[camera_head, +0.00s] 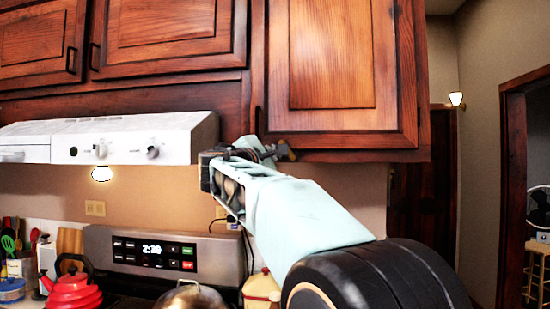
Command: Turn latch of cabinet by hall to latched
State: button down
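The wooden cabinet by the hall (333,55) hangs at the upper right, and its door looks closed. A dark vertical handle (257,121) shows near the door's lower left edge. My arm reaches up from the lower right. My gripper (262,152) is just under the door's lower left corner, at the cabinet's bottom edge. Its dark fingers blend into the shadow there, so I cannot tell whether they are open, shut or touching anything. A small brownish piece (287,152) beside the fingers may be the latch. Its position is unclear.
A white range hood (110,138) is close on the left of my gripper. Below are the stove panel (150,252), a red kettle (72,290), a metal pot (190,295) and a cream container (262,287). The hall doorway (512,190) is at the right.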

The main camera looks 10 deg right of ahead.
jog(key=shift+s+d+r+m+g+p, duration=0.1)
jog(key=shift+d+r+m+g+p, duration=0.2)
jog(key=shift+m, duration=0.85)
jog(key=shift+s+d+r+m+g+p, duration=0.1)
jog(key=shift+r+m+g+p, duration=0.3)
jog(key=shift+m, duration=0.8)
jog(key=shift+d+r+m+g+p, duration=0.2)
jog(key=shift+r+m, duration=0.2)
jog(key=shift+m, duration=0.75)
